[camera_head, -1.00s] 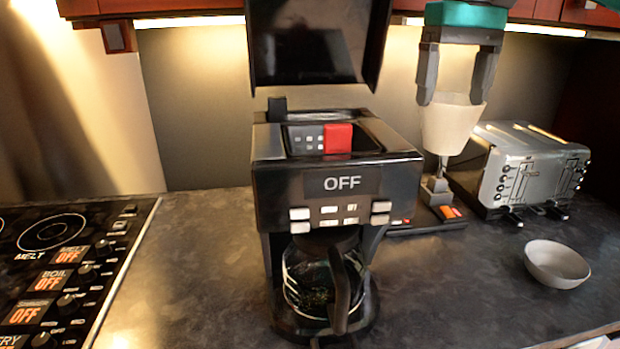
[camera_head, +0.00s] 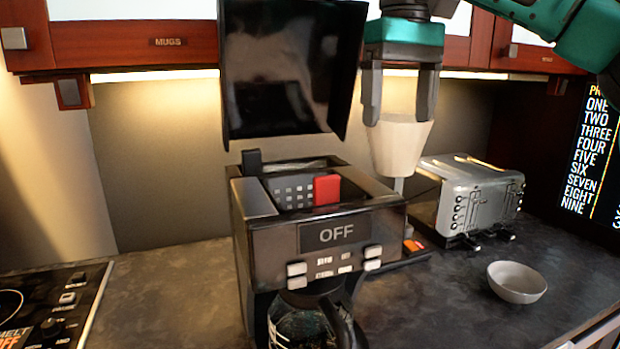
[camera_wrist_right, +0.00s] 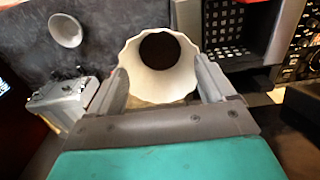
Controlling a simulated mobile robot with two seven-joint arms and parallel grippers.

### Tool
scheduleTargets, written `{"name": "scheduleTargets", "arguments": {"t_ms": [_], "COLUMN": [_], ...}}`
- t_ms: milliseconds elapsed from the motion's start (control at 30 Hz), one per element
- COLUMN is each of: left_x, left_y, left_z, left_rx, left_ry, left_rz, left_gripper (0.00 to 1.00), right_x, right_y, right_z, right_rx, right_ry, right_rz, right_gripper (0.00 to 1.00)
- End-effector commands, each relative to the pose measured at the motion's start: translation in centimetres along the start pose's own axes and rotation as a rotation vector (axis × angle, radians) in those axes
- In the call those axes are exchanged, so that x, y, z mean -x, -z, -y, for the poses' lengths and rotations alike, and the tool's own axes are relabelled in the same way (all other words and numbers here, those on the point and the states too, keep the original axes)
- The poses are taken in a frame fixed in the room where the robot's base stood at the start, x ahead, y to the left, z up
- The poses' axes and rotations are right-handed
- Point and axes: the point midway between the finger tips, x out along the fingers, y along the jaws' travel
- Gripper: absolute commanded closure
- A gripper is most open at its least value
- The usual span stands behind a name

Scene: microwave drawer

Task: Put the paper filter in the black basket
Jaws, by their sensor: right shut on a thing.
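The paper filter (camera_head: 398,152) is a cream-white cone, wide end up. My right gripper (camera_head: 398,120) is shut on its upper part and holds it in the air, right of and above the coffee machine. In the right wrist view the filter (camera_wrist_right: 165,86) sits between the two fingers, with a dark round opening in its middle. The black basket (camera_head: 288,190) with a perforated wall lies in the open top of the coffee machine (camera_head: 262,230). A perforated black wall also shows in the right wrist view (camera_wrist_right: 222,27). The filter is apart from the basket. My left gripper is out of view.
The raised black lid (camera_head: 280,75) stands above the machine. A red block (camera_head: 327,189) is at the basket's side. A silver toaster (camera_head: 470,195) and a grey bowl (camera_head: 516,282) are at the right. The stove (camera_head: 55,305) is at the left. Cabinets (camera_head: 130,42) hang above.

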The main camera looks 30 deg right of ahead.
Motion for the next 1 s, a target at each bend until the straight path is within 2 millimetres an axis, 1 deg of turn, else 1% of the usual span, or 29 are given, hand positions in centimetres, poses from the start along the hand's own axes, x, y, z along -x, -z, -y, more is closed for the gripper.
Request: {"name": "scheduleTargets", "arguments": {"t_ms": [33,200,500,533,600,667,867,1000], "left_x": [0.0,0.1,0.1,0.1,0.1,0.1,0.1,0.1], "left_y": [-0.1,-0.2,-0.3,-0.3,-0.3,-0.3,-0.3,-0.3], "left_z": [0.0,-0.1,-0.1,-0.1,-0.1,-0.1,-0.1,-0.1], "left_rx": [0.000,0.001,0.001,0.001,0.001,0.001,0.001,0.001], "left_ry": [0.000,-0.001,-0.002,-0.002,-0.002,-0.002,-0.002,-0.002], "left_rz": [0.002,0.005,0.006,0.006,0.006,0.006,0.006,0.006], "left_gripper": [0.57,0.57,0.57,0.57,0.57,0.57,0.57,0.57], "right_x": [-0.1,-0.2,-0.1,-0.4,-1.5,-2.1,-3.1,-4.4], "right_y": [0.1,0.1,0.0,0.0,0.1,0.0,0.0,0.0], "right_z": [1.5,5.9,12.9,13.1,12.8,12.8,12.8,12.8], "right_rx": [0.006,0.005,0.005,0.002,0.001,0.000,-0.001,0.002], "right_ry": [-0.003,-0.003,-0.002,-0.001,0.000,0.000,0.000,0.000], "right_rz": [0.003,0.004,0.003,0.006,0.008,0.006,0.003,0.006], "right_gripper": [0.60,0.60,0.60,0.60,0.60,0.60,0.60,0.60]}}
